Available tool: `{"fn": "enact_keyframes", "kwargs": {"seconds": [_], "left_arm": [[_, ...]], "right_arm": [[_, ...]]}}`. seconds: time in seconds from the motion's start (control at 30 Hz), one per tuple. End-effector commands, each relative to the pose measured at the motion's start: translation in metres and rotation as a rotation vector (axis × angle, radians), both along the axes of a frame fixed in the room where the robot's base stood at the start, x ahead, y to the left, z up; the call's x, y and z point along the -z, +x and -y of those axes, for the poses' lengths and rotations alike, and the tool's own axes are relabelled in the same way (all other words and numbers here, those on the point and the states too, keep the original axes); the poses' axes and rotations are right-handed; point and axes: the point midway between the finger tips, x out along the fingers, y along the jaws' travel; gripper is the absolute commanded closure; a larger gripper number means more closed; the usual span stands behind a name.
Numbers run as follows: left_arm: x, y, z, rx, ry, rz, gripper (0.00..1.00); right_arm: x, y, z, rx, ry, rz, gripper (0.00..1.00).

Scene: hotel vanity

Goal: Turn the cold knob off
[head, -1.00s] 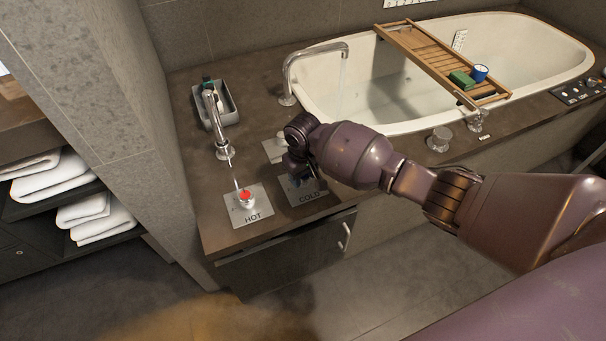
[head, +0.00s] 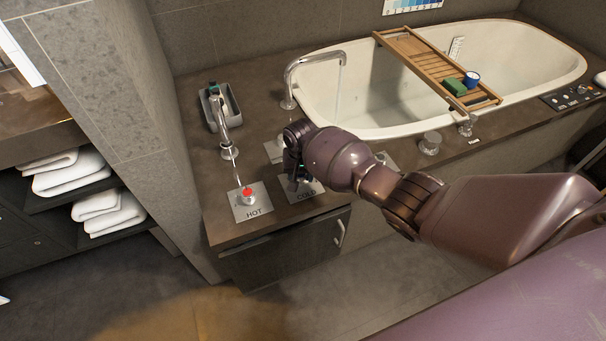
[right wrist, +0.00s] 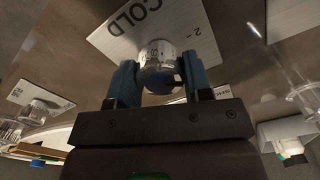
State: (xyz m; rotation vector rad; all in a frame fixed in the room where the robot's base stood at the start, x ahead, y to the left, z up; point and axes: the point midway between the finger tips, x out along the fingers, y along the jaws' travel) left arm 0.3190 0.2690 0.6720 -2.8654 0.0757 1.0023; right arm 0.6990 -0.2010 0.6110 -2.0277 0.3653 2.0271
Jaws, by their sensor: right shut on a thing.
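The cold knob (right wrist: 158,58) is clear with a blue lower part and stands on a light plate marked COLD (right wrist: 140,25). My right gripper (right wrist: 160,78) is shut on it, one finger on each side. In the head view, my right gripper (head: 293,176) points down over the COLD plate (head: 308,193) and hides the knob. My left gripper is in neither current view.
The red-topped hot knob (head: 247,195) stands close to the left on its HOT plate. The bathtub (head: 400,133) with its running tap (head: 290,75) and wooden tray (head: 425,62) lies behind. More clear knobs (head: 430,142) stand along the counter to the right.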

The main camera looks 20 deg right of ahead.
Motion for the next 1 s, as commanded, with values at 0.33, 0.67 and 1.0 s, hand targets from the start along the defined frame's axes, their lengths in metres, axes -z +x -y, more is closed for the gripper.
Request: {"fn": "enact_keyframes", "kwargs": {"seconds": [0.33,0.67,1.0], "left_arm": [[-0.018,0.005,0.001,-0.008,-0.004,0.028,0.29],[-0.018,-0.002,-0.001,-0.013,-0.003,0.014,0.29],[-0.024,0.001,-0.001,-0.009,-0.002,0.026,0.29]], "right_arm": [[-0.002,-0.001,-0.002,0.331,0.002,-0.002,0.78],[0.000,0.000,-0.001,0.638,0.001,-0.003,0.78],[0.001,-0.001,-0.001,0.874,0.000,-0.003,0.78]]}}
